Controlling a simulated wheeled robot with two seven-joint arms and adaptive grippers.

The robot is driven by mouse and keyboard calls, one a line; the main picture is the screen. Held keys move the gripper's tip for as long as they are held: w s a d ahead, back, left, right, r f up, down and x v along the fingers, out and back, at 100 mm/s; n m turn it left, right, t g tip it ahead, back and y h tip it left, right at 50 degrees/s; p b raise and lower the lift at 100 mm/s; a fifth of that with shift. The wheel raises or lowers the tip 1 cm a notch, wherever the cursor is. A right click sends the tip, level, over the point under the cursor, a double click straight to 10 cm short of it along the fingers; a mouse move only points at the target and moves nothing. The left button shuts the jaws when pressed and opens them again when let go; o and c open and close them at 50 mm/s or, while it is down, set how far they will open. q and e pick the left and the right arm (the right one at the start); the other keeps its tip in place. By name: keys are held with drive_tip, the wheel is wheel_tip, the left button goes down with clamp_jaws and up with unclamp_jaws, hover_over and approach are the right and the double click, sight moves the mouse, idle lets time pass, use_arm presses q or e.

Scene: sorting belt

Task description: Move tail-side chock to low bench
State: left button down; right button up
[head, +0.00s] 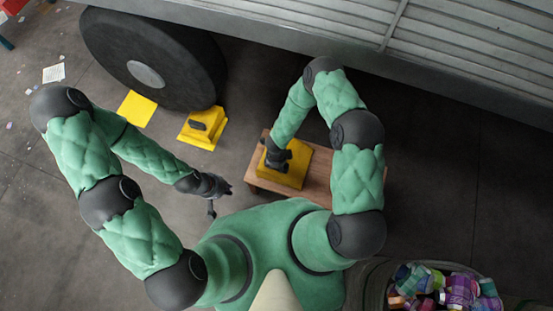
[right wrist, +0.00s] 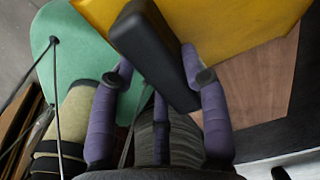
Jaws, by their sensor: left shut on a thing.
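A yellow chock (head: 289,173) with a dark handle sits on the low wooden bench (head: 318,178). My right gripper (head: 276,158) is over it. In the right wrist view its purple fingers (right wrist: 160,75) lie on either side of the black handle (right wrist: 150,50) on the yellow chock (right wrist: 245,25); whether they press on it is unclear. A second yellow chock (head: 203,134) with a dark handle is on the floor beside the wheel. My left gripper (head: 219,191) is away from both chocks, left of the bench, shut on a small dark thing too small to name.
A large dark wheel (head: 150,58) stands under the grey vehicle body (head: 300,18) at the back. A flat yellow patch (head: 136,108) lies on the floor near it. A bin of colourful items (head: 455,287) is at lower right. The floor at far right is clear.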

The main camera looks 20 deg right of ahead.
drive_tip(key=shift+o, duration=0.9)
drive_tip(key=shift+r, duration=0.1)
